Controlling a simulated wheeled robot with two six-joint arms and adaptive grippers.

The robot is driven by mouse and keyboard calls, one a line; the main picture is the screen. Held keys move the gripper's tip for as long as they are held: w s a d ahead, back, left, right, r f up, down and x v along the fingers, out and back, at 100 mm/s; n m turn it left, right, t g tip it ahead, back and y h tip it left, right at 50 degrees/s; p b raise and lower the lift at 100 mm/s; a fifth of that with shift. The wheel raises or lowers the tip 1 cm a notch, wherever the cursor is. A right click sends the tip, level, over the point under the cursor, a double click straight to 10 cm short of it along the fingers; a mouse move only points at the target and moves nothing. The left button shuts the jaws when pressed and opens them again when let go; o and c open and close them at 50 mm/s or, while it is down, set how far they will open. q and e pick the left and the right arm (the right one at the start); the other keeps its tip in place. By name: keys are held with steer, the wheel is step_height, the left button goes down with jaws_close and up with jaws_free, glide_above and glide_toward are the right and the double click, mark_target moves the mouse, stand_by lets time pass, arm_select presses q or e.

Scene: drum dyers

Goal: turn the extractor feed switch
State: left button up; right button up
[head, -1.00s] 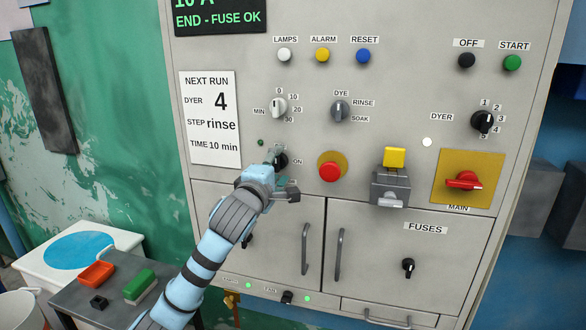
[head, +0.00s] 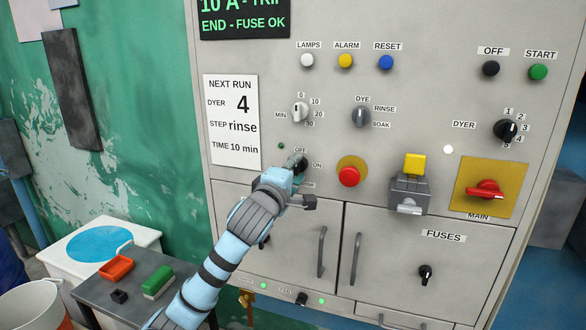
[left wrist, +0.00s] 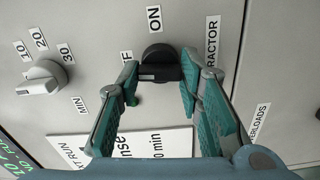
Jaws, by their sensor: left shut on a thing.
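The extractor feed switch is a black rotary knob (head: 300,163) on the grey panel, with OFF above it and ON to its right. In the left wrist view the knob (left wrist: 158,58) sits between the teal fingertips, beside the ON label and a partly covered label ending in "RACTOR". My left gripper (head: 298,175) is shut on the knob, one finger on each side (left wrist: 160,75). The gripper covers the knob's lower part in the head view, and I cannot tell exactly where the knob points. My right gripper is not in view.
A small dark green lamp (head: 281,146) is up and left of the switch. A red push button (head: 349,177) is close on the right, and a white timer knob (head: 299,111) is above. A grey side table (head: 130,305) with small items stands lower left.

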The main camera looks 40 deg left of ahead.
arm_select(q)
steer(key=m+p, duration=0.2)
steer(key=m, duration=0.2)
steer(key=shift+r, duration=0.15)
steer(key=m+p, duration=0.3)
steer(key=m, duration=0.1)
steer(key=shift+m+p, duration=0.35)
steer(key=shift+m, duration=0.05)
steer(key=m+p, duration=0.3)
steer(key=m, duration=0.1)
steer(key=m+p, duration=0.1)
steer(key=m, duration=0.1)
steer(key=shift+m+p, duration=0.3)
steer(key=shift+d+f+m+p, duration=0.1)
steer(key=shift+f+m+p, duration=0.2)
steer(key=shift+m, duration=0.3)
steer(key=o, duration=1.2)
steer(key=shift+w, duration=0.1)
steer(key=shift+c, duration=0.2)
steer(key=shift+r, duration=0.1)
